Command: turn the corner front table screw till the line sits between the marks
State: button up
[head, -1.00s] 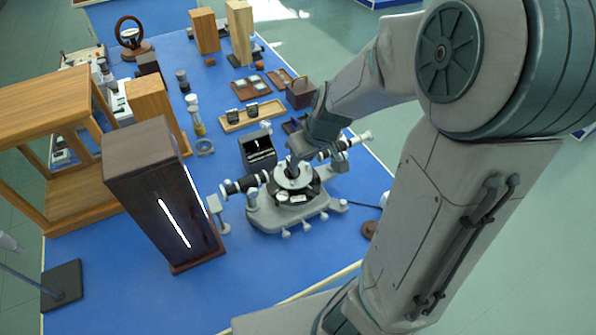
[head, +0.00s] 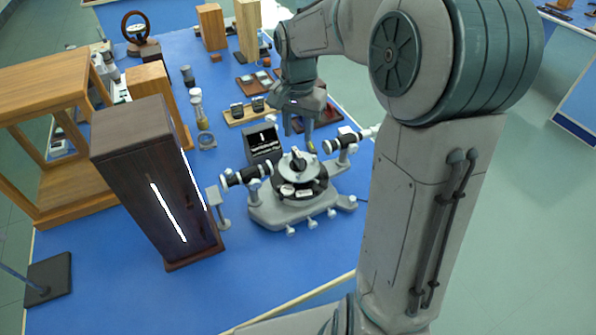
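The grey spectrometer (head: 300,208) stands on the blue bench with a round table (head: 313,186) at its middle. A dark prism-like piece sits on the table, with pale labels at its front edge. Small knobs (head: 290,231) line the front of the base; I cannot tell which screw is the corner front table screw. A black display box (head: 263,146) behind it shows a short upright white line above pale marks; their exact relation is too small to read. My gripper (head: 300,140) points down behind the table, fingers apart and empty, seemingly clear of the instrument.
A tall dark lamp housing (head: 150,185) with a bright slit stands left of the spectrometer. Black telescope tubes (head: 246,175) flank the table. The bench front is clear.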

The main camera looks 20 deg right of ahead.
aim_at(298, 175)
notch_tip(298, 175, down, 14)
jog(key=shift+r+p, duration=0.2)
jog(key=shift+p, duration=0.5)
grip_shut()
